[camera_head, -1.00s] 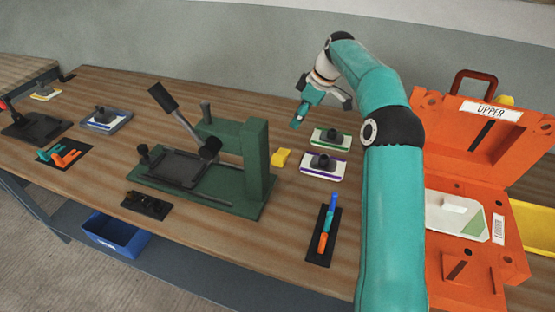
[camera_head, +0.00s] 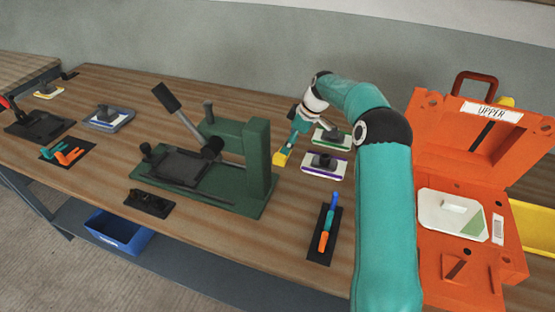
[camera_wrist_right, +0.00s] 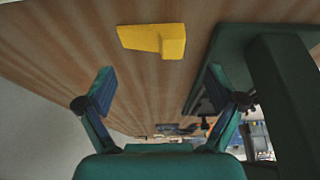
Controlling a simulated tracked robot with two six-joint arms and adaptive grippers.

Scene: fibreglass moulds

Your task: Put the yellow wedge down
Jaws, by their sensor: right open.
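The yellow wedge (camera_head: 280,159) lies on the wooden table (camera_head: 285,215), just right of the green press. In the right wrist view the wedge (camera_wrist_right: 152,40) is whole and sits beyond the fingertips. My right gripper (camera_head: 289,149) is right by the wedge in the head view and covers part of it there. In the wrist view its two fingers (camera_wrist_right: 162,85) are wide apart with nothing between them. My left gripper is not in view.
The green press (camera_head: 258,165) stands close on the left. Two small moulds, one green-edged (camera_head: 332,137) and one purple-edged (camera_head: 325,165), lie on the right. An orange case (camera_head: 465,150) stands open further right. Bare table lies in front of the wedge.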

